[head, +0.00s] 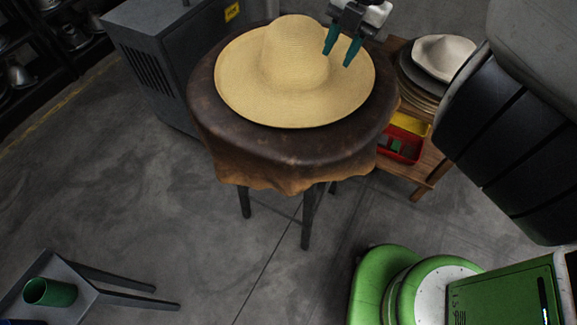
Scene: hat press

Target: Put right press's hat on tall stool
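A straw-coloured hat (297,60) with a rounded crown and wide brim lies crown up on a tall round stool (290,148). The stool has a brown leather-like cover with a ragged hem and dark legs. The brim lies inside the stool's edge all round, as far as I can see. My gripper (342,52) has teal fingers spread apart with nothing between them. It is over the right part of the brim, beside the crown. I cannot tell whether the fingertips touch the brim. I cannot identify the right press in this view.
A grey cabinet-like machine (165,75) stands behind the stool on the left. A wooden shelf (428,165) at the right holds a pale hat (443,55) on stacked brims and a red bin (398,143). A low grey table (85,290) with a green cup (50,292) stands front left.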

